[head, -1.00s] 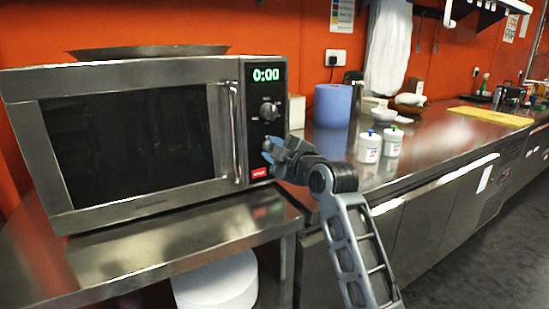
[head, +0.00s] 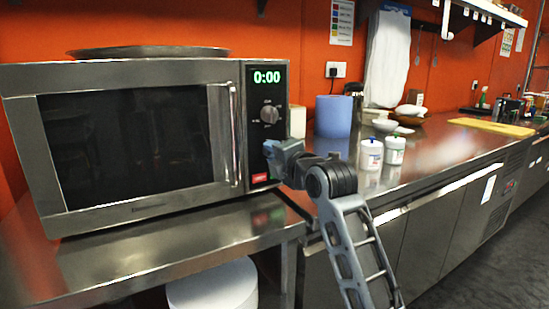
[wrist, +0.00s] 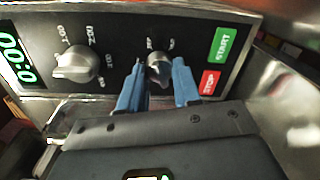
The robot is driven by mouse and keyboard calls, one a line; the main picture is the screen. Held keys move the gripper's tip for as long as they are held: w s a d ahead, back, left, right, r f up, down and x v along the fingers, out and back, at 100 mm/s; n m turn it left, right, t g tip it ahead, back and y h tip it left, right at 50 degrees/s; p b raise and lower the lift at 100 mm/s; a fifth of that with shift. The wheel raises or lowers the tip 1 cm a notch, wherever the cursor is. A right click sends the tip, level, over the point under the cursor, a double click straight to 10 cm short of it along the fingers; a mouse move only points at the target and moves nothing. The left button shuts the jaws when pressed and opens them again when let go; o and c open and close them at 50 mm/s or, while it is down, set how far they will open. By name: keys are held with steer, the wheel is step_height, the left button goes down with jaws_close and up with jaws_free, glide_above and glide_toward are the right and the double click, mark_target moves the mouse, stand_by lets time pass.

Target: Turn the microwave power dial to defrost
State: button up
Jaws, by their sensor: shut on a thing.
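The microwave (head: 130,150) stands on a steel shelf at the left of the head view, its display reading 0:00. Its control panel has an upper dial (head: 269,112), which also shows in the wrist view (wrist: 76,62), and a lower dial (wrist: 158,71). Labels around both dials are too blurred to read surely, so I cannot tell which setting either points to. My gripper (wrist: 158,84) has its blue fingers on either side of the lower dial, shut on it. In the head view my gripper (head: 273,150) hides this dial.
The door handle (head: 234,135) is just left of the panel. Green start (wrist: 222,45) and red stop (wrist: 209,82) buttons lie beside the held dial. White tubs (head: 371,153) and a blue paper roll (head: 333,115) stand on the counter to the right.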

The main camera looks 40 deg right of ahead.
steer(key=shift+f+n, duration=0.1)
steer(key=shift+n, duration=0.3)
steer(key=o, duration=1.1)
steer(key=shift+c, duration=0.2)
steer(key=shift+s, duration=0.1)
steer(key=v, duration=0.7)
steer(key=shift+s+a, duration=0.2)
steer(key=shift+s, duration=0.05)
